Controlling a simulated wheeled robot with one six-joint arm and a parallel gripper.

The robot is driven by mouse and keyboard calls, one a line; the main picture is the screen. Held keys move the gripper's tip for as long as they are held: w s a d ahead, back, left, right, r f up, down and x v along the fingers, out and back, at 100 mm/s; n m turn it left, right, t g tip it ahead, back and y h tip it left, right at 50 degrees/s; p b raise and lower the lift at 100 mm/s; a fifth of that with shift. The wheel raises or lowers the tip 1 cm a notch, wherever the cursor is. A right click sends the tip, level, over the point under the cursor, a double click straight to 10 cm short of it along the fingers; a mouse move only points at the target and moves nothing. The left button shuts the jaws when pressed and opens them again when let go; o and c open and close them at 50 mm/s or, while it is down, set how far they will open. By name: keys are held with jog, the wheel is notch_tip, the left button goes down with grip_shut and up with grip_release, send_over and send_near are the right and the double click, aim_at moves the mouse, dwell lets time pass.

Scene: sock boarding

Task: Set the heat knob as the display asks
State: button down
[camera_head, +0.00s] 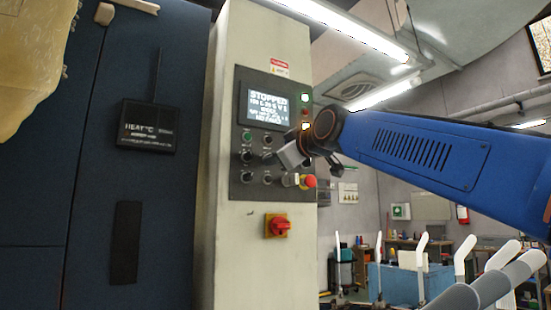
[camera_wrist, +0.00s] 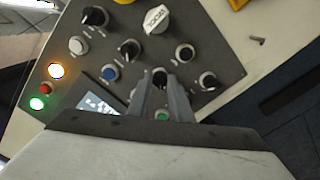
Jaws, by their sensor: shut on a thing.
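The control panel (camera_head: 240,178) stands on a pale column, with a lit display (camera_head: 265,107) headed "STOPPED"; its smaller lines are too blurred to read surely. My gripper (camera_head: 290,157) is at the panel below the display, hiding some controls. In the wrist view, my gripper (camera_wrist: 161,84) has its two fingers on either side of a small black knob (camera_wrist: 160,76) and is shut on it. The knob's label and pointer cannot be read. The display (camera_wrist: 98,104) shows partly at the lower left there.
Other knobs, such as one beside the fingers (camera_wrist: 130,48) and one at right (camera_wrist: 208,80), sit close by.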

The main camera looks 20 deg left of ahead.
jog(key=shift+n, duration=0.3)
jog(key=c, duration=1.6)
grip_release()
jog(key=shift+s+d, duration=0.1)
jog(key=v, duration=1.7)
jog(key=shift+s, duration=0.15)
